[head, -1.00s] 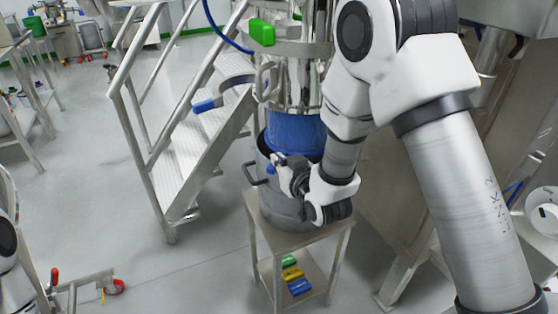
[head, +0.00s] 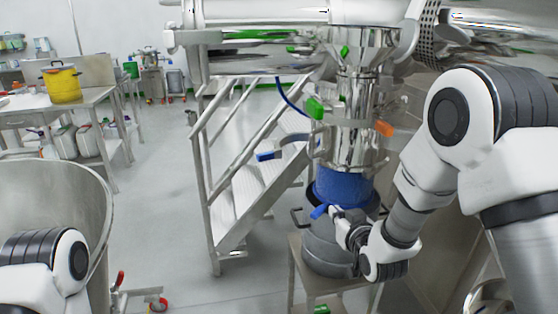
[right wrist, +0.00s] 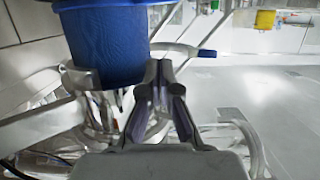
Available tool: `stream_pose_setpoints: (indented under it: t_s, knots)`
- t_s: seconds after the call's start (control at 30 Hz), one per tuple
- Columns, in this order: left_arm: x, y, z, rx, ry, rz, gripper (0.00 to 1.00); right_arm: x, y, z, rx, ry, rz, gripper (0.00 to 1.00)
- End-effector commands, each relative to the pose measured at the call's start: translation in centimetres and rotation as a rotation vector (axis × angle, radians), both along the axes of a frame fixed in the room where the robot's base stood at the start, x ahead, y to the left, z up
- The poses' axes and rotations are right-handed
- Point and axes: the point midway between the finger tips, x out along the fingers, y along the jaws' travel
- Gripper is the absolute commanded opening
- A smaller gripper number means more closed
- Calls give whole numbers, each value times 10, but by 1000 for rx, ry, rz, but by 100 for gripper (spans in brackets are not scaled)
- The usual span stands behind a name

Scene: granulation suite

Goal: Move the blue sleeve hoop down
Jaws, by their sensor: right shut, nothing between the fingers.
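A blue sleeve (head: 342,188) hangs under the steel column, its lower end at a grey drum (head: 322,250). A curved band with a blue handle (head: 268,156) stands out left of the column. Another small blue piece (head: 320,211) lies at my right fingertips; I cannot tell which part it belongs to. My right gripper (head: 336,213) is shut and empty, in front of the sleeve's lower end. In the right wrist view, the sleeve (right wrist: 103,45) is left of the fingers (right wrist: 165,85), and a band with a blue handle (right wrist: 206,53) shows behind. My left gripper is out of view.
The drum stands on a small steel table (head: 300,270). Metal stairs (head: 245,200) rise to the left. Green (head: 315,108) and orange (head: 385,129) handles sit higher on the column. A large steel vessel (head: 55,195) is at left; open floor lies between.

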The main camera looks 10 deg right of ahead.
Motion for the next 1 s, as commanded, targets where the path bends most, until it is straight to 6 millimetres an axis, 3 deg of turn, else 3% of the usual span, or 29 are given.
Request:
stream_pose_setpoints:
  t_s: [0.07, 0.17, 0.27, 0.3, 0.37, 0.4, 0.47, 0.5, 0.6, 0.7, 0.8, 1.0]
  knots:
    - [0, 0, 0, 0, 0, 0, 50, -5, 0, -27, 1, 47, -1, 0]
    - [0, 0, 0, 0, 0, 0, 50, -26, -1, -90, 2, 163, -3, 0]
    - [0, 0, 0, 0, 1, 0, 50, -71, -3, -167, 6, 340, -11, 0]
    - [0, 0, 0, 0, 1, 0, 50, -93, -4, -196, 7, 420, -15, 0]
    - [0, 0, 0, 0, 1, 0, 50, -131, -5, -236, 7, 545, -22, 0]
    - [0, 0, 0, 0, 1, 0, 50, -160, -6, -260, 7, 633, -26, 0]
    - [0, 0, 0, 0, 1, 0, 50, -205, -7, -291, 6, 768, -33, 0]
    - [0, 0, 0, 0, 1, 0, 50, -237, -7, -308, 6, 860, -38, 0]
    - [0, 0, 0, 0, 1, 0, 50, -310, -9, -333, 5, 1070, -51, 0]
    - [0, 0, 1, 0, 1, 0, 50, -361, -9, -336, 4, 1229, -61, 0]
    - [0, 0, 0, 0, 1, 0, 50, -384, -10, -332, 3, 1317, -68, 0]
    - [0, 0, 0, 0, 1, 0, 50, -386, -9, -333, 4, 1332, -68, 0]
